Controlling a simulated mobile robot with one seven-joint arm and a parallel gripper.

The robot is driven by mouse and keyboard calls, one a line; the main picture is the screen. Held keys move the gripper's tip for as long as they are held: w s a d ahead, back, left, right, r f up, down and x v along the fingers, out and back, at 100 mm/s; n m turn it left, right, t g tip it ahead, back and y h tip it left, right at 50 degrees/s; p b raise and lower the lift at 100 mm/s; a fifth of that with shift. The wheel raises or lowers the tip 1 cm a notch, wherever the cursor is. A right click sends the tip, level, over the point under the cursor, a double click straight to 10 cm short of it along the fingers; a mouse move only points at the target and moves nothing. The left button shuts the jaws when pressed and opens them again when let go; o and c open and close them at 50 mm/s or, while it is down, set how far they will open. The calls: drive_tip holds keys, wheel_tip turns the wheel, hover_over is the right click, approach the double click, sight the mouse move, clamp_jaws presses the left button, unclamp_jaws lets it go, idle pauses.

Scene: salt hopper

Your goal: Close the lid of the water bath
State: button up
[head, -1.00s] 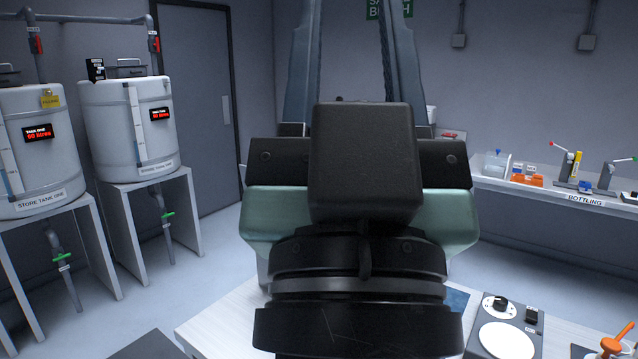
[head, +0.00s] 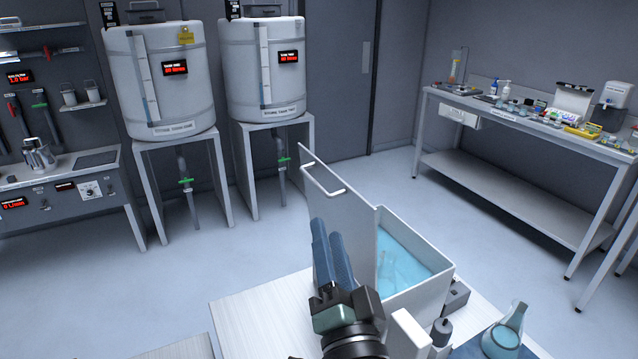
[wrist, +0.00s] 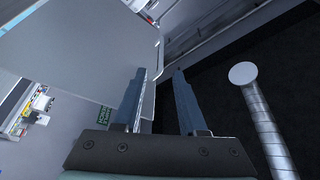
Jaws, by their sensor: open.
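The water bath (head: 440,270) is a pale box with blue water, standing on a white bench. Its lid (head: 341,208) is a pale flat panel standing up, nearly vertical, along the bath's left side. A bar handle (head: 323,178) shows at the lid's top. My gripper (head: 328,228) points up on the outer, left side of the lid, its fingers overlapping the panel in the head view. A large grey panel, likely the lid (wrist: 85,60), fills the upper left there; contact is unclear.
A flask of blue liquid (head: 503,330) stands on a dark mat right of the bath. The bench top (head: 260,315) is clear left of my arm. Two tanks (head: 262,70) stand behind. In the wrist view a round-ended pale cylinder (wrist: 243,73) is at right.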

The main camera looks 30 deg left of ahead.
drive_tip(key=p+x, duration=0.3)
drive_tip(key=x, duration=0.6)
drive_tip(key=shift+w+a+r, duration=0.2)
drive_tip(key=shift+a, duration=0.1)
clamp_jaws()
idle(1.0)
